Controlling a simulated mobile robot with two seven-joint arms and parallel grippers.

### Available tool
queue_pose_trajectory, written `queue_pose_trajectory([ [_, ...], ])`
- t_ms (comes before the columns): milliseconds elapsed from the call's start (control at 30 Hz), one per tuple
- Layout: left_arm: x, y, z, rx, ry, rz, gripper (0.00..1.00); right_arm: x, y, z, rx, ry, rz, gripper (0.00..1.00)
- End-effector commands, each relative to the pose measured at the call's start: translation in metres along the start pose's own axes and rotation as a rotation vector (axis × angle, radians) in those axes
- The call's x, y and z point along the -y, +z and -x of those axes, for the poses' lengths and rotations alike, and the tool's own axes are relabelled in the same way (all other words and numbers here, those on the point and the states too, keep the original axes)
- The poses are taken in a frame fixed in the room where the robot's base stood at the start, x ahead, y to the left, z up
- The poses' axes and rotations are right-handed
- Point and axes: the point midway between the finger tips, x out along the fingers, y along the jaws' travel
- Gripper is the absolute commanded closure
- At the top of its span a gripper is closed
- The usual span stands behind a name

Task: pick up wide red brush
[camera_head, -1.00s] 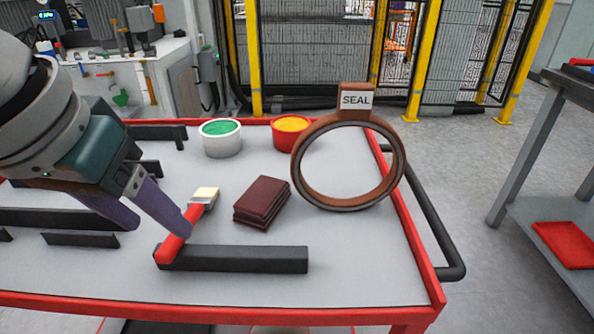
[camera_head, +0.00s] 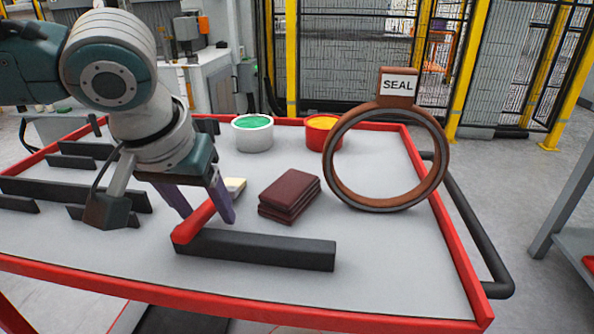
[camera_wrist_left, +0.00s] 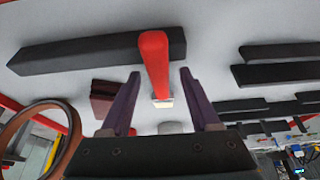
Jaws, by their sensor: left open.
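The wide red brush (camera_head: 193,223) lies on the cart top with its handle end resting on a black bar (camera_head: 265,250). Its pale bristle end (camera_head: 234,186) points away, toward the pots. My left gripper (camera_head: 208,216) is open over the brush, with one purple finger on each side of the handle. In the left wrist view the red handle (camera_wrist_left: 154,55) shows between the two open fingertips (camera_wrist_left: 160,74), with a gap on both sides. I cannot tell how far the fingertips are above the cart top. My right gripper is not in view.
A stack of dark red pads (camera_head: 289,194) lies right of the brush. A white pot with green (camera_head: 252,135) and a red pot with yellow (camera_head: 322,131) stand at the back. Several black bars lie at left.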

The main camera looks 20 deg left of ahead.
Motion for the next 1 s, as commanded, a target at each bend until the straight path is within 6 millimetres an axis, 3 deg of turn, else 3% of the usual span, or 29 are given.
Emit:
queue_pose_trajectory([
  [267,-0.0003,-0.0003,-0.0044,-0.001,0.001,-0.001,0.38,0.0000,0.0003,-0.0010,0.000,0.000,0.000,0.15],
  [800,0.0000,-0.0001,-0.0042,-0.001,0.000,-0.001,0.98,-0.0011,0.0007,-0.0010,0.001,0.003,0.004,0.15],
  [1000,0.0000,0.0000,-0.0042,-0.001,0.000,-0.001,1.00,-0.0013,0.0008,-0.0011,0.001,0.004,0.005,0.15],
])
